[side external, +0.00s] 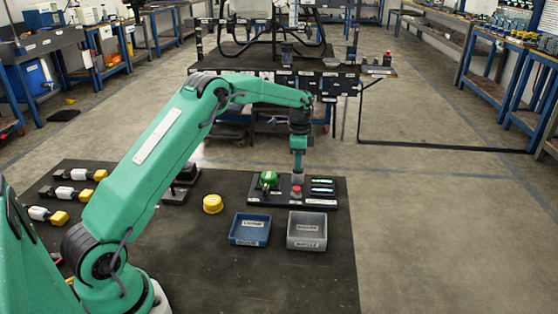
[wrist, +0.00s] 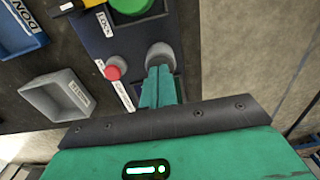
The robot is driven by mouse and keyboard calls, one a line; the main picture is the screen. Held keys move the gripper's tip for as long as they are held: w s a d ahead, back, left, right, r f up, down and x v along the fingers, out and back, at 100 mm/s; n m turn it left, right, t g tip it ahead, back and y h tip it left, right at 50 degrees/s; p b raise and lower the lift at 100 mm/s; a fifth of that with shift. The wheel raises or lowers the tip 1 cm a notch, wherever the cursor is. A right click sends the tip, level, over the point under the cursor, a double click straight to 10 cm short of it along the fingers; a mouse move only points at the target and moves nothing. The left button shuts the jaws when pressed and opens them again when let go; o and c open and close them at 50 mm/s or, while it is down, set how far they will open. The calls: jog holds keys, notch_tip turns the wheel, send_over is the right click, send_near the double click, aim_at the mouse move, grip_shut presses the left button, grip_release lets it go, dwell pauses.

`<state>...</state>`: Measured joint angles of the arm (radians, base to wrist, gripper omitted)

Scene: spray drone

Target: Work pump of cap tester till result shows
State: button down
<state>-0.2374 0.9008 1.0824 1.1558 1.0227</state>
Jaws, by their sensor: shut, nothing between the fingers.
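The cap tester is a dark panel (side external: 262,198) on the mat in the side view. It carries a green round part (side external: 268,178), a red button (side external: 296,191) and small dark display strips (side external: 322,185) too small to read. A grey round knob, seemingly the pump (wrist: 159,52), stands beside the red button (wrist: 114,68) in the wrist view. My gripper (side external: 298,170) points down over the panel. In the wrist view its green fingers (wrist: 158,72) are shut and empty, with tips at the grey knob. I cannot tell whether they touch it.
A blue tray (side external: 249,242) and a grey tray (side external: 306,244) stand in front of the panel. A yellow cap (side external: 212,204) lies to its left. Several white, black and yellow pieces (side external: 73,192) lie at the far left of the dark mat. A rack table (side external: 270,62) stands behind.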

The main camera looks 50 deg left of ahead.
jog(key=shift+f, duration=0.25)
notch_tip(320, 180, up, 14)
jog(key=shift+r, duration=0.25)
dwell(0.5)
dwell(0.9)
